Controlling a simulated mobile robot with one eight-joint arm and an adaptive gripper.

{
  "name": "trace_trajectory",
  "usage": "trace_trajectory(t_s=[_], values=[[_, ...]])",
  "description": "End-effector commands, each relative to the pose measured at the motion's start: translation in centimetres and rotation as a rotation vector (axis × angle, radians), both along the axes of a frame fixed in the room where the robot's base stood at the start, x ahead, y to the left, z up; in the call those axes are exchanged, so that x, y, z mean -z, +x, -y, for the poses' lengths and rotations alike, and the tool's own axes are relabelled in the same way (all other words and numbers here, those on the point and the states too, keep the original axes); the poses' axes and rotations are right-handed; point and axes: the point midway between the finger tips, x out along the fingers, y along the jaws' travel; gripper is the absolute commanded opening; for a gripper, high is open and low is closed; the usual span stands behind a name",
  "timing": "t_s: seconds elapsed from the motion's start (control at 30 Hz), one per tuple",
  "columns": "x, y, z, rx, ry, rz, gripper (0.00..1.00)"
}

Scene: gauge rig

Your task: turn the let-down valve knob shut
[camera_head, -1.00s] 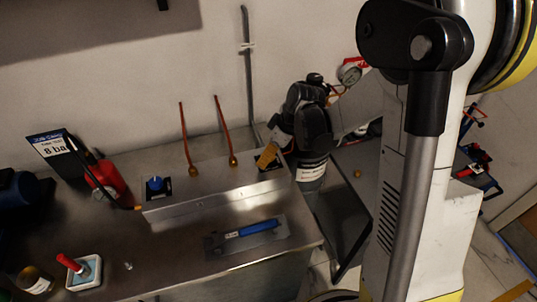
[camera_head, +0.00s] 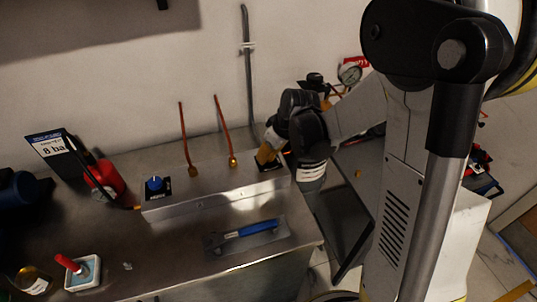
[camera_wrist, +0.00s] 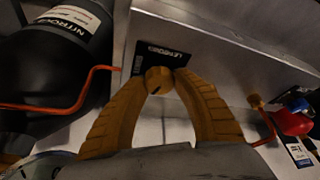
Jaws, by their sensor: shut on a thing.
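The let-down valve knob (camera_wrist: 158,82) is a small brass-coloured knob with a dark mark, seen in the wrist view in front of a black label plate (camera_wrist: 158,58). My gripper (camera_wrist: 160,75) has its two ribbed yellow fingers closed around the knob, one tip on each side. In the head view my gripper (camera_head: 266,155) reaches the right end of the metal block (camera_head: 215,198). There the fingers and wrist hide the knob, and part of its black plate (camera_head: 272,166) shows.
A blue knob (camera_head: 155,185) sits at the block's left end. A black nitrogen bottle (camera_wrist: 45,65) and a red bent tube (camera_wrist: 85,92) are close beside my fingers. A blue-handled tool (camera_head: 250,229) lies in front.

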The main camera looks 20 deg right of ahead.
Motion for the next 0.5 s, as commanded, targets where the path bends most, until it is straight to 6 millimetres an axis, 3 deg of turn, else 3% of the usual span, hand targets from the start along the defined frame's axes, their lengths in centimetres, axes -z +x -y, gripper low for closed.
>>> trace_trajectory(t_s=[0.5], values=[[0.11,-0.08,-0.1,0.485,-0.002,-0.001,0.04]])
